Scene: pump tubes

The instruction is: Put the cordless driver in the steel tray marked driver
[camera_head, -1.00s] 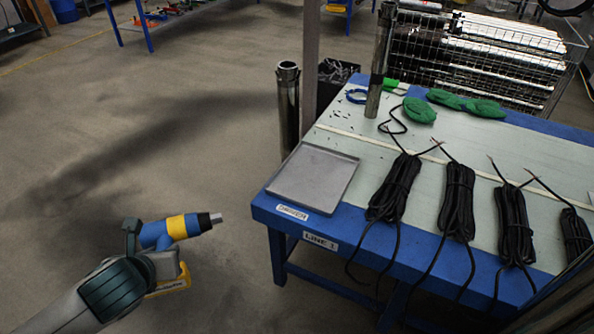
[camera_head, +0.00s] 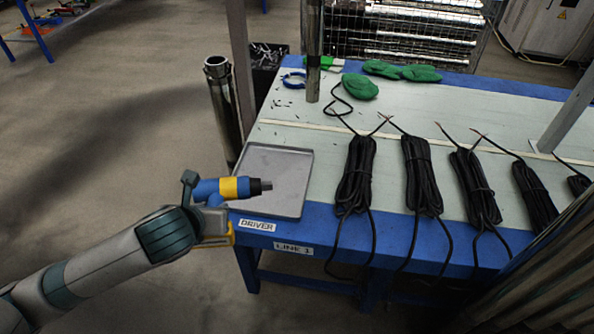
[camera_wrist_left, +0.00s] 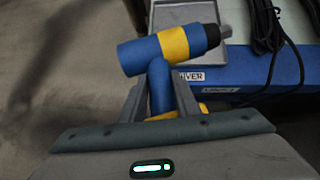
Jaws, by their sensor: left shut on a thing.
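The cordless driver (camera_head: 226,188) is blue with a yellow band and a black nose with a grey tip. My left gripper (camera_head: 200,205) is shut on its handle and holds it at the table's left edge, nose pointing right. The nose overlaps the left part of the steel tray (camera_head: 290,172) in the head view; its height above the tray is hard to tell. In the left wrist view the driver (camera_wrist_left: 165,50) lies across in front of the fingers (camera_wrist_left: 160,100), its nose by the tray's edge (camera_wrist_left: 240,75). The tray looks empty, with a DRIVER label (camera_head: 257,226) in front. My right gripper is not in view.
Several black cable bundles (camera_head: 356,175) lie on the table right of the tray. A steel tube (camera_head: 313,50) stands behind it, near green gloves (camera_head: 360,87). Another tube (camera_head: 222,105) and a post (camera_head: 241,70) stand left of the table.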

